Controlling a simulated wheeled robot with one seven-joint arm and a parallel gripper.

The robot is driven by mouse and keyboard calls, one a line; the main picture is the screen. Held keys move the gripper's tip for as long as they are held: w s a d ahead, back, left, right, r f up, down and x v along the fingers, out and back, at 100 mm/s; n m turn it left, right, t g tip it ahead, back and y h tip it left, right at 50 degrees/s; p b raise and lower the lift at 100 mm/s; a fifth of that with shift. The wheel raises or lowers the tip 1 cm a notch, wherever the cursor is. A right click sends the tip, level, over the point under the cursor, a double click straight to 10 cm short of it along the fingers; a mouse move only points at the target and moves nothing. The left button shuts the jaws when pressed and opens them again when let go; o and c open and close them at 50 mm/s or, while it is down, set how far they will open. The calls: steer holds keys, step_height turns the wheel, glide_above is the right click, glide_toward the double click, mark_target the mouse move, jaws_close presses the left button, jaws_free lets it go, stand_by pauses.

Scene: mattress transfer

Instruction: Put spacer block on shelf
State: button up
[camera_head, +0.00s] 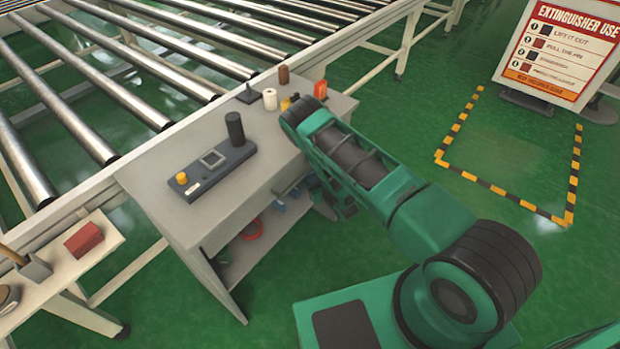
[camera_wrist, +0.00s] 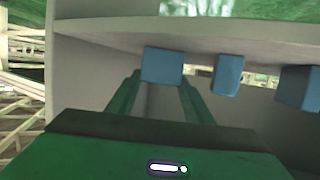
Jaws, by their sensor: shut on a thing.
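In the wrist view, which looks upside down, my gripper (camera_wrist: 162,68) is shut on a blue spacer block (camera_wrist: 162,65) between its two green fingers. The block's base appears at or very close to the shelf board (camera_wrist: 250,48); contact is hard to tell. Two more blue blocks, one in the middle (camera_wrist: 227,75) and one at the right (camera_wrist: 297,88), stand on the same board. In the head view my arm reaches down to the open side of the grey workbench, and its fingers are hidden. Small blue shapes (camera_head: 279,205) show on the shelf under the bench top.
The grey bench top (camera_head: 170,195) carries a control box (camera_head: 215,170), a white roll (camera_head: 270,99) and other small items. A red round thing (camera_head: 252,230) lies on the lower shelf. A light side panel (camera_wrist: 80,80) closes the shelf at the wrist view's left. Rollers stand behind.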

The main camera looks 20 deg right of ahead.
steer(key=o, duration=1.2)
steer(key=v, duration=1.2)
steer(key=shift+d, duration=0.1)
